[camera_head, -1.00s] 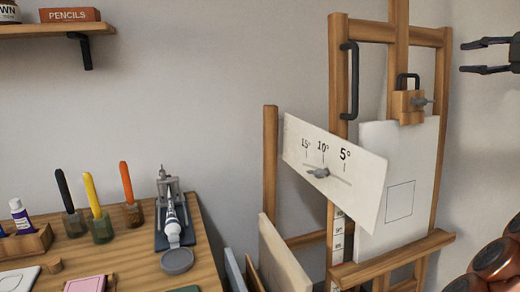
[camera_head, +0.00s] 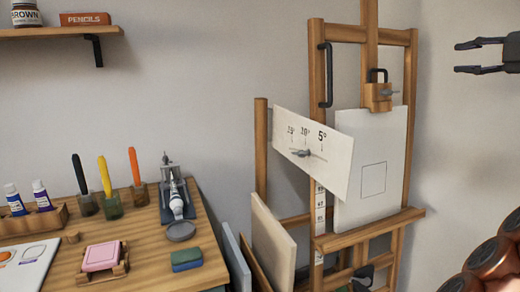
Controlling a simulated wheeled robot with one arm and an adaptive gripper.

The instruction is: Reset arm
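My gripper (camera_head: 480,56) is at the upper right edge of the picture, pointing left. Its two dark fingers are apart with nothing between them. It is in the air to the right of the wooden easel (camera_head: 317,110) and not touching it. Part of my arm (camera_head: 490,258) shows at the lower right. The stretch of arm between this part and the gripper is outside the picture.
The easel holds a white canvas (camera_head: 345,195) and an angle plate (camera_head: 335,165). Boards (camera_head: 272,240) lean between table and easel. A shelf (camera_head: 50,32) hangs upper left.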

